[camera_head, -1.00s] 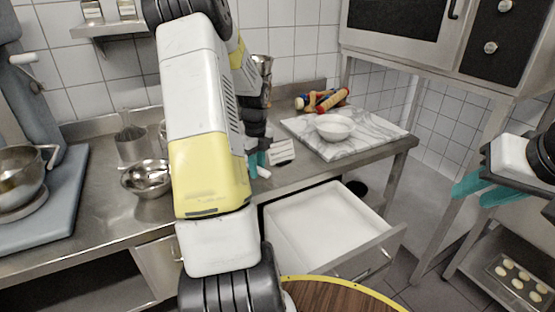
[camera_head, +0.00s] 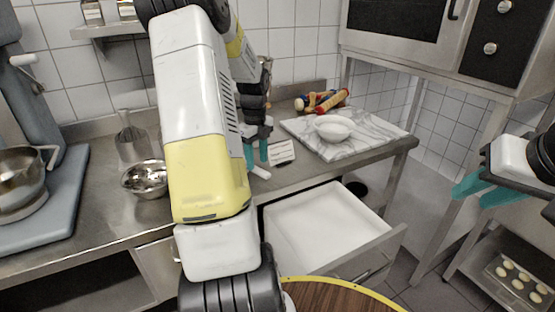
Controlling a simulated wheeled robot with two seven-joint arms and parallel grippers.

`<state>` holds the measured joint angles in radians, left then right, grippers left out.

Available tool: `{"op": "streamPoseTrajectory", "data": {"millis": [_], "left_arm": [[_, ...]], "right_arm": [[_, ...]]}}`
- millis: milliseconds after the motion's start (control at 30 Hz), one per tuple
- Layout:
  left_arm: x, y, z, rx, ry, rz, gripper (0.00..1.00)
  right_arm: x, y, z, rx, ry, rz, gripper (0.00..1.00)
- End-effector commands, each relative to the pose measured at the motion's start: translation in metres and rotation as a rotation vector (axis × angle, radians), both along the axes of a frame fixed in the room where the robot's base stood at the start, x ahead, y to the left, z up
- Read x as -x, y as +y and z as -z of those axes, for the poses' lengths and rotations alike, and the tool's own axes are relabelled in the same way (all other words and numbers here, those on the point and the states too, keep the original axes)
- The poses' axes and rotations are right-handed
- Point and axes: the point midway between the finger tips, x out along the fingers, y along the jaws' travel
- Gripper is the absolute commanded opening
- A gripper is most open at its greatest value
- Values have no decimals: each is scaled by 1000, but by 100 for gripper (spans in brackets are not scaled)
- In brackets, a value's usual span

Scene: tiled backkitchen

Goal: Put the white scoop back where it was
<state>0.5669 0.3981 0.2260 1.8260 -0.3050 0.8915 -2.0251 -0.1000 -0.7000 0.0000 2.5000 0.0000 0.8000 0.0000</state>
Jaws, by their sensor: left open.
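A small white item (camera_head: 261,173), which looks like the white scoop, lies on the steel counter near its front edge, just below my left gripper's fingertips. Most of it is hidden behind my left arm, so its full shape cannot be told. My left gripper (camera_head: 257,158) points down with its teal fingers apart and nothing between them. My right gripper (camera_head: 480,190) is at the right edge of the view, open and empty, away from the counter.
An open, empty white drawer (camera_head: 317,226) juts out below the counter. A white card (camera_head: 281,152) lies beside the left gripper. A white bowl (camera_head: 334,127) stands on a marble board (camera_head: 378,137). A metal bowl (camera_head: 146,178) stands left of my arm.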

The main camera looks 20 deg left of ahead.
Motion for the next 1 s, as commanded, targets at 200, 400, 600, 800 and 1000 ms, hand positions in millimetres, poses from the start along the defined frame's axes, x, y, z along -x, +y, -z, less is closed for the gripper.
{"op": "streamPoseTrajectory", "data": {"millis": [200, 400, 600, 800, 1000], "left_arm": [[0, 0, -49, -1, -3, 0, 43], [0, 0, -74, 0, -2, -1, 43], [7, -20, -98, -10, -32, -95, 43], [43, -85, -148, 11, -160, -482, 43], [100, -147, -181, 157, -278, -952, 43]], "right_arm": [[0, 0, 0, 0, 0, 0, 34], [0, 0, 0, 0, 0, 0, 34], [0, 0, 0, 0, 0, 0, 34], [0, 0, 0, 0, 0, 0, 34], [0, 0, 0, 0, 0, 0, 34]]}}
